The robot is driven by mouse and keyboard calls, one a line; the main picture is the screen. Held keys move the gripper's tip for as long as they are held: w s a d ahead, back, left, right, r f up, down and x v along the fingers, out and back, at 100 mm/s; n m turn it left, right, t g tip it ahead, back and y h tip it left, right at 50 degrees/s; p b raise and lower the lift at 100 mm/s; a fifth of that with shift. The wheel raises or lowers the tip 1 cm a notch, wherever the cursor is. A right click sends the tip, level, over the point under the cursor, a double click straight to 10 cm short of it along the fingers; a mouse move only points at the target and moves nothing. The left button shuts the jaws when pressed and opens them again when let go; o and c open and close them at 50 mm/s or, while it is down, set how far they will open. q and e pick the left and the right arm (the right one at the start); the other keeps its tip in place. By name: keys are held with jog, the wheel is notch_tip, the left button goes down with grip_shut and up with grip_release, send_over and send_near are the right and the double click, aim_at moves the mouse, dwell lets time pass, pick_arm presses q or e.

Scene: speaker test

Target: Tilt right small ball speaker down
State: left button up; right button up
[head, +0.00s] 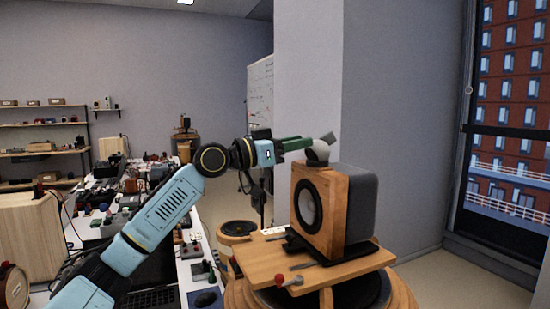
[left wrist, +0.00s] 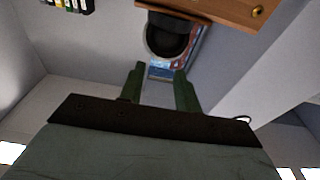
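A dark round thing with a grey rim (left wrist: 168,38), probably the ball speaker, shows just beyond the tips. My right gripper is not in view.
The box speaker stands on a wooden platform (head: 265,262) with a red knob (head: 279,280) at its front. A cluttered white workbench (head: 192,268) lies to the left. A wall pillar (head: 307,80) stands behind, and a window (head: 508,110) is at the right.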

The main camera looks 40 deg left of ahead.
pick_arm(q)
jog(key=shift+b+v, duration=1.4)
jog(key=shift+v, duration=1.5)
jog(key=shift+f, duration=0.1)
